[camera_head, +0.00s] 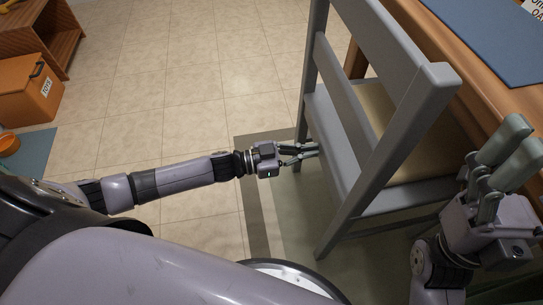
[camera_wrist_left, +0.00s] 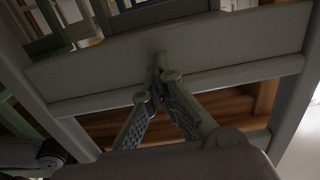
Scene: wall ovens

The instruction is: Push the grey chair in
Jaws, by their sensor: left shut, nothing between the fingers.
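The grey chair (camera_head: 365,150) stands at the right of the head view with its slatted back towards me and its seat by the wooden table (camera_head: 480,70). My left gripper (camera_head: 315,149) is shut and empty, with its fingertips at the lower part of the chair's back. In the left wrist view the fingertips (camera_wrist_left: 163,72) meet in front of a broad grey slat (camera_wrist_left: 230,45) of the chair; whether they touch it is unclear. My right gripper (camera_head: 508,150) is at the right edge, beside the chair and table; its fingers are close together.
A blue mat (camera_head: 500,35) lies on the table top. A dark-bordered rug (camera_head: 255,200) lies under the chair. An orange toy box (camera_head: 30,90) and a wooden shelf (camera_head: 45,35) stand at the far left. The tiled floor (camera_head: 170,80) between is clear.

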